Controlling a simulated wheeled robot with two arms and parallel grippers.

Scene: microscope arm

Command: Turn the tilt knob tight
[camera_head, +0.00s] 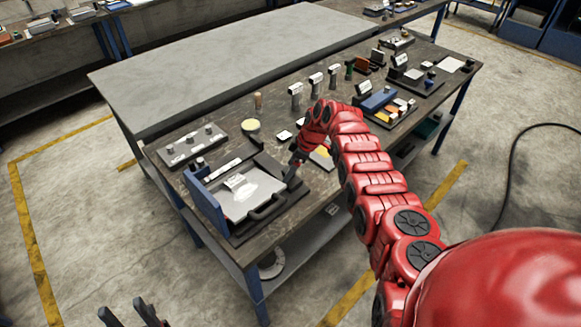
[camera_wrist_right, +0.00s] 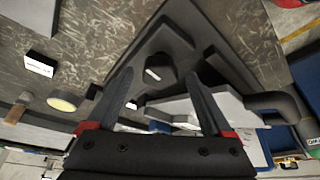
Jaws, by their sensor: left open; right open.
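My right gripper (camera_head: 292,176) reaches down at the right side of a fixture with a dark base and pale plate (camera_head: 245,190). In the right wrist view, the right gripper (camera_wrist_right: 159,74) is open, with its two dark fingers apart. A small dark, faceted knob-like piece (camera_wrist_right: 158,70) with a pale face shows between the fingertips, against a dark angled part. It looks like the tilt knob, but no label shows; I cannot tell whether a finger touches it. My left gripper (camera_head: 133,316) is open and empty at the bottom left, away from the table.
The workbench (camera_head: 215,115) holds a grey block with several small knobs (camera_head: 192,146), a yellow-topped round piece (camera_head: 250,126) and several upright tools behind. A black handle (camera_head: 268,208) borders the fixture's front.

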